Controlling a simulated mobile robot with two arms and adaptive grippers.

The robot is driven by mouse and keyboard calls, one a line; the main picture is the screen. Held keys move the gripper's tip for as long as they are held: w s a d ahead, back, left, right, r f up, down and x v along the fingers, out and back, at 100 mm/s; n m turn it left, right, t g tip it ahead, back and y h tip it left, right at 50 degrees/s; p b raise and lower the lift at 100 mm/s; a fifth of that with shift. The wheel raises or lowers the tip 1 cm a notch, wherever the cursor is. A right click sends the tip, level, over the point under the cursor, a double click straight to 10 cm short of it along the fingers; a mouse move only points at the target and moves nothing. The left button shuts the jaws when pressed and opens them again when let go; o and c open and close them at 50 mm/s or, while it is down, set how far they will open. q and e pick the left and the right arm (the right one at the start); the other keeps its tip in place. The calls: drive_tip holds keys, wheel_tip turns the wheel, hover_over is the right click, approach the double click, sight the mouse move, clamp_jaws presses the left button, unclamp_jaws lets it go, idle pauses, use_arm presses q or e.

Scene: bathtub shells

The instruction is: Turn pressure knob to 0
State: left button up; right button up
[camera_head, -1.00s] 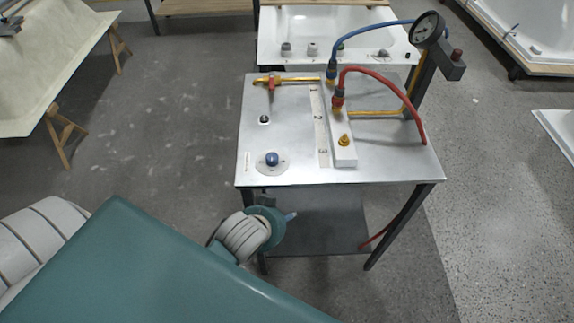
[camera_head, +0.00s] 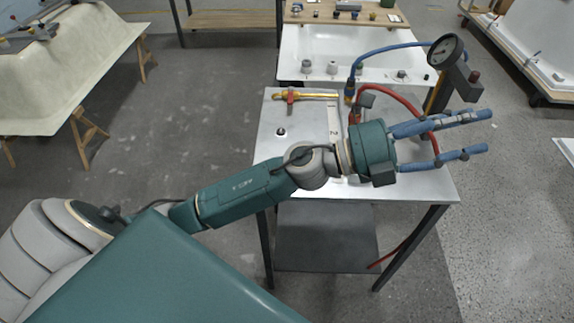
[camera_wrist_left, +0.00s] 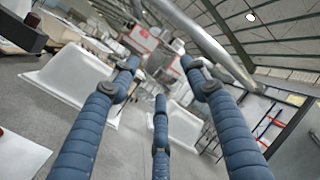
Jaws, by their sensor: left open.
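A metal-topped table (camera_head: 425,187) carries valves, hoses and a scale strip (camera_head: 334,118) with numbers. A small dark knob (camera_head: 281,132) stands at its left side. The blue knob on a round dial plate, near the front edge earlier, is hidden behind my left arm. A pressure gauge (camera_head: 446,50) stands on a post at the back right. No label tells which knob sets pressure. My left gripper (camera_head: 484,131) is above the table's right side, its blue fingers spread and pointing right, with nothing between them. The left wrist view shows the open fingers (camera_wrist_left: 159,72) too.
A blue hose (camera_head: 395,47), a red hose (camera_head: 398,99) and a red-handled brass valve (camera_head: 290,96) are close to my arm. A white tub (camera_head: 345,50) stands behind the table. Floor at the left (camera_head: 190,100) is clear.

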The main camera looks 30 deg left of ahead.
use_arm(q)
drive_tip(key=s+f+m+g+y, duration=0.3)
drive_tip(key=f+m+g+y, duration=0.2)
drive_tip(key=f+m+g, duration=0.7)
drive_tip(key=a+f+m+y, duration=0.15)
drive_tip(key=a+y, duration=0.25)
drive_tip(key=a, duration=0.7)
drive_tip(key=w+a+f+y, duration=0.1)
drive_tip(key=a+f+y, duration=0.3)
drive_tip(key=a, duration=0.8)
drive_tip(key=a+f+m+y, duration=0.15)
drive_tip(key=a+y, duration=0.35)
drive_tip(key=a, duration=0.6)
drive_tip(key=f+p, duration=0.1)
drive_tip(key=f, duration=0.6)
drive_tip(key=f+p, duration=0.1)
drive_tip(key=f, duration=0.2)
drive_tip(key=shift+w+d+f+p, duration=0.2)
drive_tip(key=shift+w+f+p, duration=0.1)
drive_tip(key=shift+f+p, duration=0.1)
